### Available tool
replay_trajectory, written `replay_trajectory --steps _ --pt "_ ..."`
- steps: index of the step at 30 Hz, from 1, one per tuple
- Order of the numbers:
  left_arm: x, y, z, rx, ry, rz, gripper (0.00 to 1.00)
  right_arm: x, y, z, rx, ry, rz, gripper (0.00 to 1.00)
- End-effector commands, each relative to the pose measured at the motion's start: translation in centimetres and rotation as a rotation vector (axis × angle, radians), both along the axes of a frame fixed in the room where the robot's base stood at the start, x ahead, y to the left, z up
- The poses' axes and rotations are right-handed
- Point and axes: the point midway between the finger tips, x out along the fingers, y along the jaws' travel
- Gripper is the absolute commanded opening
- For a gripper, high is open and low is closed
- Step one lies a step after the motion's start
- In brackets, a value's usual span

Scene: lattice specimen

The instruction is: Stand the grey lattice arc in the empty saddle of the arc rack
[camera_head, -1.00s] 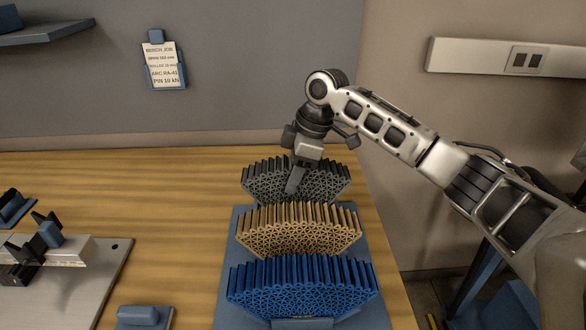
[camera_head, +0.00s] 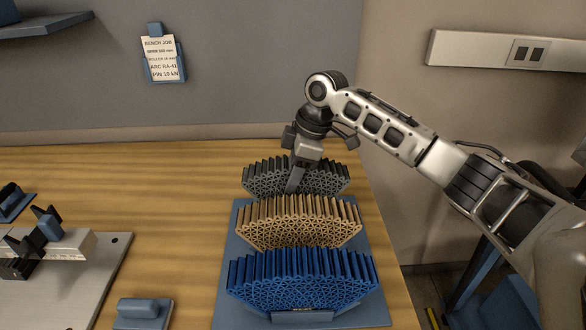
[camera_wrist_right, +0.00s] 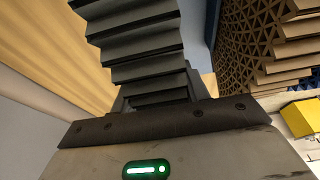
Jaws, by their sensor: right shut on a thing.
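The grey lattice arc (camera_head: 325,181) is at the back of the row, behind the tan arc. My right gripper (camera_head: 294,180) is shut on it from above, left of its middle. In the right wrist view, the ribbed dark grey arc (camera_wrist_right: 140,45) fills the space in front of the gripper. The blue arc rack (camera_head: 232,250) holds the tan arc (camera_head: 300,228) and the blue arc (camera_head: 303,283). The grey arc's lower edge is hidden behind the tan arc, so I cannot tell whether it touches the rack. My left gripper is not in view.
The tan lattice (camera_wrist_right: 265,50) is close on the right in the wrist view. A metal plate with a fixture (camera_head: 75,270) and a small blue block (camera_head: 140,309) lie to the left. The wooden bench (camera_head: 150,200) is clear between them and the rack.

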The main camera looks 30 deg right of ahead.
Motion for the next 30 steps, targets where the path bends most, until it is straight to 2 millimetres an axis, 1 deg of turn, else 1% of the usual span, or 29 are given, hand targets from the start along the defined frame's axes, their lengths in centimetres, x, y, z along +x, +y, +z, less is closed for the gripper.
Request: replay_trajectory --steps 7,14,15,17,18,23,24,26,27,30 --pt "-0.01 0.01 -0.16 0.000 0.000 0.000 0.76 0.02 0.02 -0.67 0.001 -0.002 0.001 0.25" --pt "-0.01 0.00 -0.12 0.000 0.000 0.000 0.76 0.05 0.03 -0.59 0.001 -0.003 0.000 0.25" --pt "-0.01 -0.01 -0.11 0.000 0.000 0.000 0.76 0.04 0.02 -0.58 0.001 -0.003 0.000 0.48" --pt "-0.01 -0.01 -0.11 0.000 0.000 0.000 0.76 0.03 0.02 -0.59 0.001 -0.003 0.000 0.65" --pt "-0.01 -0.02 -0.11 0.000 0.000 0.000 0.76 0.03 0.02 -0.60 0.001 -0.002 0.001 0.71" --pt "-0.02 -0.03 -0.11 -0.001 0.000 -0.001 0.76 0.02 0.01 -0.64 0.000 -0.002 0.001 0.71" --pt "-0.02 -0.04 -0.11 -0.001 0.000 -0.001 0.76 -0.03 0.00 -0.76 0.000 0.001 0.000 0.74" --pt "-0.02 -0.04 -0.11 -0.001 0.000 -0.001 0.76 -0.03 0.00 -0.76 0.000 0.001 0.000 0.90" --pt "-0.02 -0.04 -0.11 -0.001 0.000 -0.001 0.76 -0.03 0.00 -0.76 0.000 0.001 0.000 0.93" --pt "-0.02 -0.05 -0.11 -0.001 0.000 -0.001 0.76 -0.02 0.00 -0.74 0.000 0.001 0.000 0.93"
